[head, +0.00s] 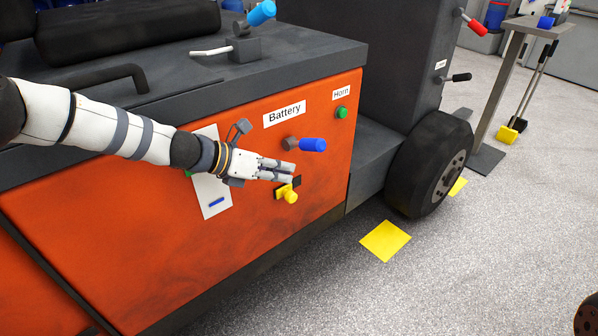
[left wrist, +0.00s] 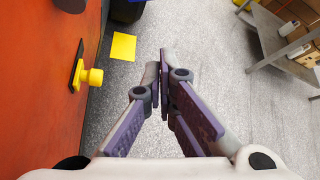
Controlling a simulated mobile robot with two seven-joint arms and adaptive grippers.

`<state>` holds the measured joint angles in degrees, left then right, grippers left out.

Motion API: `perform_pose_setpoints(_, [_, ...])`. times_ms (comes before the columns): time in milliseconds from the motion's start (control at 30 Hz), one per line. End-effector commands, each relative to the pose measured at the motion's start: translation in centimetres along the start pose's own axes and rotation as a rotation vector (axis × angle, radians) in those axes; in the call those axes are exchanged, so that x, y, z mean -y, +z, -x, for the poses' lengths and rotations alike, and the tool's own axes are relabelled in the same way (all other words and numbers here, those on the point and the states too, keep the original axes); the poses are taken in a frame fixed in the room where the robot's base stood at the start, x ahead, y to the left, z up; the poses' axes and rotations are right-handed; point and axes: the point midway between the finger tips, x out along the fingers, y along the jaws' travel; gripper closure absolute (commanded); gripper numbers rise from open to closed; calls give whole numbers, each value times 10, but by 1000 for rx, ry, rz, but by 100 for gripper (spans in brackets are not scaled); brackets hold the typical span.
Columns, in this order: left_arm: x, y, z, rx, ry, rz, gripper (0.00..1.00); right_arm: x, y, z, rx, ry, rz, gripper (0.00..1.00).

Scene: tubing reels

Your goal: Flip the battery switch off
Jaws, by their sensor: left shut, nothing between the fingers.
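The battery switch (head: 312,145) has a blue handle on a grey pivot. It sticks out to the right from the orange panel, just below the white Battery label (head: 284,114). My left gripper (head: 292,172) is shut and empty. It is in front of the panel, below and slightly left of the blue handle, apart from it in the picture. Its closed fingers (left wrist: 160,80) also show in the left wrist view. My right gripper is not in view.
A yellow knob (head: 290,196) sticks out just below my left fingers. A green Horn button (head: 341,112) is up and right. A white plate (head: 211,199) is partly behind my left arm. A black wheel (head: 433,165) stands to the right.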

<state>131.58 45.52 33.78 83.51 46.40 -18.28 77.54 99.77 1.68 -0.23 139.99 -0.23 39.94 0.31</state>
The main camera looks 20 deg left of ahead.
Motion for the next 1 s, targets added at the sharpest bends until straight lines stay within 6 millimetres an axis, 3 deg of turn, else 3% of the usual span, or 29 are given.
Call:
perform_pose_setpoints(100, [1, 5, 24, 5, 0, -4, 100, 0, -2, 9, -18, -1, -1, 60])
perform_pose_setpoints(233, [0, 2, 36, 2, -1, -3, 100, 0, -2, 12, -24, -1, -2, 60])
perform_pose_setpoints(767, [0, -2, 37, -5, -1, -4, 100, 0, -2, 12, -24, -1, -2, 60])
perform_pose_setpoints(867, [12, -30, 29, -85, -6, -80, 100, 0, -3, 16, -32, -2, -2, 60])
perform_pose_setpoints(967, [42, -102, 19, -286, -38, -301, 100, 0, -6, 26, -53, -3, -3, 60])
perform_pose_setpoints(1000, [57, -140, 20, -385, -68, -425, 100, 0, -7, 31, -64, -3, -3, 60])
